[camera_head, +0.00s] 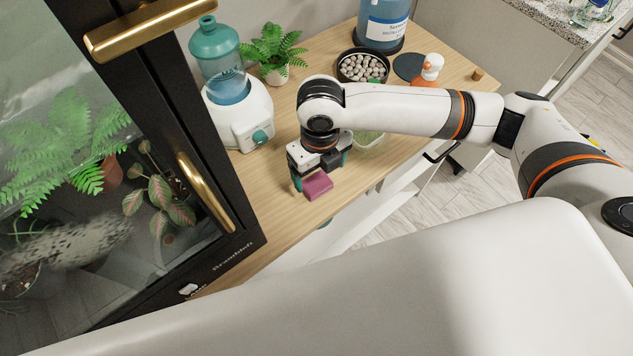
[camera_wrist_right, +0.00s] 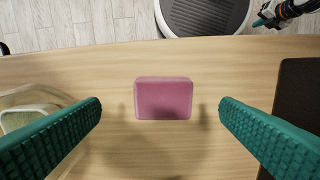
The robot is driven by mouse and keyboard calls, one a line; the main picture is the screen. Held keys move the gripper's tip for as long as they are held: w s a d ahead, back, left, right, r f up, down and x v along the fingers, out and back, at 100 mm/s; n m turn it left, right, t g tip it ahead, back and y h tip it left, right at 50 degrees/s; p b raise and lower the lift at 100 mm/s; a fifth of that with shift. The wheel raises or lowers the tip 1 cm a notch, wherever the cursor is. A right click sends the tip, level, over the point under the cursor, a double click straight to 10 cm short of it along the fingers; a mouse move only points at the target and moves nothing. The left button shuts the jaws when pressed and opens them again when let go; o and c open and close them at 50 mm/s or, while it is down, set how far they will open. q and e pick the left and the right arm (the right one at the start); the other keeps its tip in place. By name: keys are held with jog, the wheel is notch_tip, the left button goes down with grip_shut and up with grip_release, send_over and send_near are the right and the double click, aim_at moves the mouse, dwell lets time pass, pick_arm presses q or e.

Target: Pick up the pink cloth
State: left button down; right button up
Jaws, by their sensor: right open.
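The pink cloth (camera_head: 317,186) is a small folded block lying on the wooden tabletop near its front edge. In the right wrist view the cloth (camera_wrist_right: 163,98) sits in the middle, between and beyond the two green fingers, with a gap on each side. My right gripper (camera_head: 319,172) is open and empty, pointing down at the cloth from just above. In the wrist view its fingers (camera_wrist_right: 160,115) are spread wide apart.
A white and green water dispenser (camera_head: 240,112), a potted fern (camera_head: 275,50) and a bowl of pebbles (camera_head: 362,66) stand on the table (camera_head: 245,185). A clear container (camera_head: 369,140) stands beside the gripper. A black glass cabinet (camera_head: 228,245) is at left.

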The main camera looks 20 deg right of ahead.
aim_at(316, 182)
jog(key=shift+w+a+f, duration=0.1)
jog(key=shift+a+f, duration=0.05)
jog(key=shift+f, duration=1.2)
jog(key=shift+w+a+f, duration=0.1)
jog(key=shift+f, duration=1.25)
jog(key=c, duration=1)
